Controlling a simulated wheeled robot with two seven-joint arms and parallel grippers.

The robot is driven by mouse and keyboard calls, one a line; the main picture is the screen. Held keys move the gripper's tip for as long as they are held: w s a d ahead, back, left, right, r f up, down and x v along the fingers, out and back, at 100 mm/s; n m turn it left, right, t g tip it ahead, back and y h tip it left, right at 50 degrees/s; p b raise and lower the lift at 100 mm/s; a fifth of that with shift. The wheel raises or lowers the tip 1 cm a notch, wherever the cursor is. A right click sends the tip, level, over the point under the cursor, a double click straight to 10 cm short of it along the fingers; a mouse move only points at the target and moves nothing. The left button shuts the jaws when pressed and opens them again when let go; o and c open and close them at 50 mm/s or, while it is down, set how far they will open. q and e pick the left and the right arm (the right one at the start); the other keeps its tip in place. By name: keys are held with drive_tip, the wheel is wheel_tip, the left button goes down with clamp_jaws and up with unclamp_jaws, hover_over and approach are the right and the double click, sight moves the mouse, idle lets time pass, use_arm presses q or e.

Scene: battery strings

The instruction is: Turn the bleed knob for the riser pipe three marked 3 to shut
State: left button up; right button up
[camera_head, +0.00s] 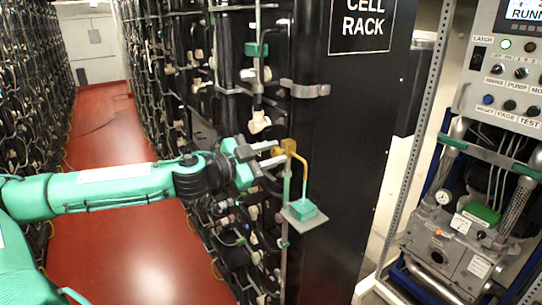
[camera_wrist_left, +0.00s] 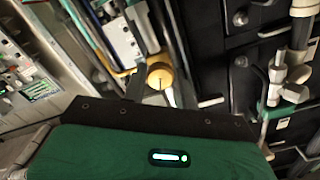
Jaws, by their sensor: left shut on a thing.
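My left arm reaches in from the left in the head view. Its gripper (camera_head: 272,156) is at the brass bleed valve (camera_head: 289,146) on the front of the rack. In the left wrist view a round yellow knob (camera_wrist_left: 160,76) with a dark line on its face sits between the fingers. The gripper is shut on this knob, though the fingers partly hide it. A brass tube (camera_head: 304,172) bends down from the valve to a green cup (camera_head: 303,208) on a small grey shelf. I cannot read a number 3 at the valve. My right gripper is out of view.
The black cell rack (camera_head: 340,150) stands behind the valve, with pipes and white fittings (camera_head: 259,121) along its left side. A pump console (camera_head: 460,245) stands at the right.

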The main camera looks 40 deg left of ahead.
use_arm(q)
drive_tip(key=m, duration=0.3)
drive_tip(key=shift+m, duration=0.4)
drive_tip(key=m, duration=0.4)
drive_tip(key=shift+m, duration=0.3)
drive_tip(key=m, duration=0.3)
drive_tip(key=m+p, duration=0.1)
drive_tip(key=m, duration=0.4)
drive_tip(key=m+p, duration=0.1)
drive_tip(key=m, duration=0.3)
drive_tip(key=shift+f+m, duration=0.1)
drive_tip(key=shift+m, duration=0.2)
drive_tip(key=m+p, duration=0.1)
drive_tip(key=m, duration=0.6)
drive_tip(key=shift+f+p, duration=0.1)
drive_tip(key=shift+p, duration=0.3)
drive_tip(key=shift+f+m, duration=0.1)
drive_tip(key=shift+m, duration=1.8)
